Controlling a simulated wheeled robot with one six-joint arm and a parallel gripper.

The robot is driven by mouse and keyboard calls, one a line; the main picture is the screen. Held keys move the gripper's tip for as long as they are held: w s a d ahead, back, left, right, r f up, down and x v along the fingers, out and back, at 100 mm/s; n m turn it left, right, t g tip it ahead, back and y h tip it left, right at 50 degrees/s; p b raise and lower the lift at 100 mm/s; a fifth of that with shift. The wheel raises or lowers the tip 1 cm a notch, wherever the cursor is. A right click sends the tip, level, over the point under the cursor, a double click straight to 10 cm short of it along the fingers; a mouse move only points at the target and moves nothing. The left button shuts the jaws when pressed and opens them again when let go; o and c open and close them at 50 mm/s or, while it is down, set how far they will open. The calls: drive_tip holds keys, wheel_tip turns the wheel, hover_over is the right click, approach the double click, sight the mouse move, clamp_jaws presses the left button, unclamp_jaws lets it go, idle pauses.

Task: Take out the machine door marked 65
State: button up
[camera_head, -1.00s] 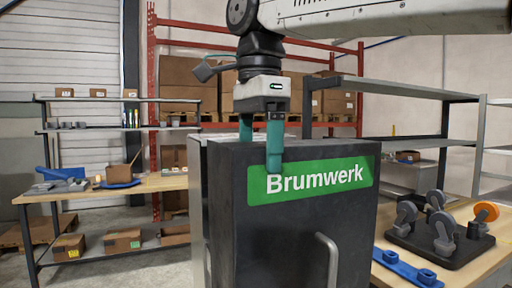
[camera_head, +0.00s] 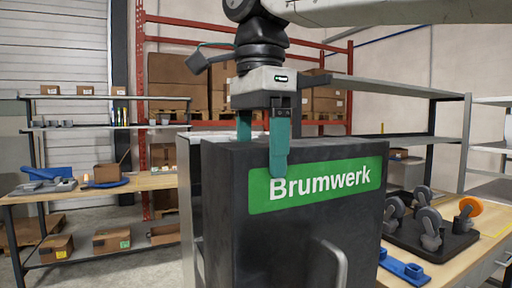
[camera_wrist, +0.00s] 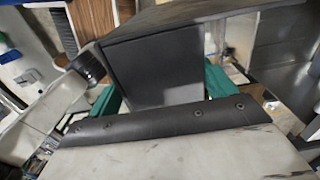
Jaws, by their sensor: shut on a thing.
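The dark grey machine door (camera_head: 290,245) stands upright in the head view. It carries a green Brumwerk label (camera_head: 330,187) and a pale bar handle (camera_head: 330,262) near its lower edge. No mark 65 shows on the visible part. My gripper (camera_head: 262,148) is above its top edge with teal fingers straddling it, one in front over the label and one behind. It is shut on the door. In the wrist view, the dark door panel (camera_wrist: 158,68) lies between the teal fingers (camera_wrist: 160,92). The door's bottom is out of frame.
A pale grey panel (camera_head: 190,190) stands close behind the door's left side. A wooden bench (camera_head: 465,250) with a black caster tray (camera_head: 430,235) and a blue bracket (camera_head: 404,268) is close on the right. Shelves with boxes (camera_head: 110,240) stand at the back left.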

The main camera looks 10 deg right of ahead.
drive_tip(key=shift+s+d, duration=0.2)
drive_tip(key=shift+s, duration=0.4)
drive_tip(key=shift+s+d, duration=0.15)
drive_tip(key=shift+s, duration=0.5)
drive_tip(key=shift+d, duration=0.1)
